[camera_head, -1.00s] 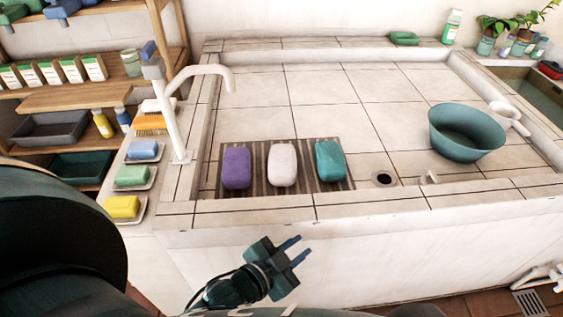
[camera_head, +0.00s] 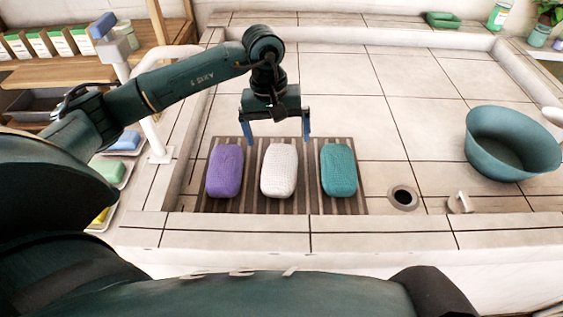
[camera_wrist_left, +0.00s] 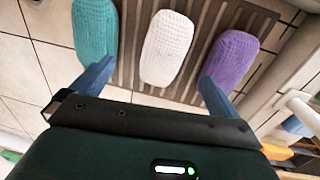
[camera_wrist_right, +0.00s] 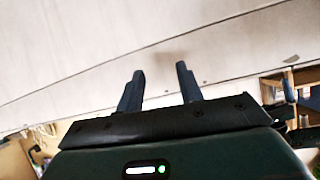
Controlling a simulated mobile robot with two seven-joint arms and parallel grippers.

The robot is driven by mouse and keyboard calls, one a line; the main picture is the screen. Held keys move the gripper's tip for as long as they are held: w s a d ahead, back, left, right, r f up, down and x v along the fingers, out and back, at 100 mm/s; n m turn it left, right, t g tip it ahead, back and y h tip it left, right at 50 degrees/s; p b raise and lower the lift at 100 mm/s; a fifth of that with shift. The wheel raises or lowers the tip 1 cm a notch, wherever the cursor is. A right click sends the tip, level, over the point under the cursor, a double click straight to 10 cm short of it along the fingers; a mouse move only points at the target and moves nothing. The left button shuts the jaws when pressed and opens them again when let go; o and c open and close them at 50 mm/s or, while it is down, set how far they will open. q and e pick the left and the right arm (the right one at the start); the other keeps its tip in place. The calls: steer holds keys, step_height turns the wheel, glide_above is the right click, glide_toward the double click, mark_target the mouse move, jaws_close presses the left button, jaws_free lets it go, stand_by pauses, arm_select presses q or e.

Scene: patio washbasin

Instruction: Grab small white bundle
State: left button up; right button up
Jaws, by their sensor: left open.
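The small white bundle (camera_head: 279,170), a knitted-looking rounded block, lies on the striped mat (camera_head: 299,205) between a purple bundle (camera_head: 225,171) and a teal bundle (camera_head: 338,170). It also shows in the left wrist view (camera_wrist_left: 167,48). My left gripper (camera_head: 277,138) is open and empty, pointing down just behind the white bundle in the head view. Its fingers are spread wider than the white bundle, one towards each neighbouring bundle. My right gripper (camera_wrist_right: 160,72) shows only in its wrist view, fingers apart and empty, facing a pale wall-like surface.
A white tap (camera_head: 150,120) stands at the basin's left edge under my left arm. A teal bowl (camera_head: 512,150) sits at the right, near a drain hole (camera_head: 403,198) and a small stopper-like piece (camera_head: 459,203). The tiled basin floor behind the mat is clear.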

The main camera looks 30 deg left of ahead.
mark_target(279, 165)
arm_select(q)
steer(key=f+b, duration=0.2)
steer(key=f, duration=0.1)
steer(key=f+b, duration=0.2)
steer(key=f, duration=0.2)
steer(key=shift+w+a, duration=0.2)
steer(key=shift+f+b, duration=0.45)
steer(key=shift+f, duration=0.4)
steer(key=f+b, duration=0.1)
steer(key=f, duration=0.1)
steer(key=f+b, duration=0.1)
steer(key=shift+w+d+f, duration=0.1)
steer(key=shift+d+f, duration=0.1)
steer(key=shift+f, duration=0.35)
steer(key=c, duration=1.1)
arm_select(e)
step_height(279, 165, down, 3)
steer(key=shift+d+r+m+t, duration=0.15)
steer(key=shift+r+m+t, duration=0.05)
steer(key=shift+m+t, duration=0.35)
arm_select(q)
steer(key=shift+y, duration=0.3)
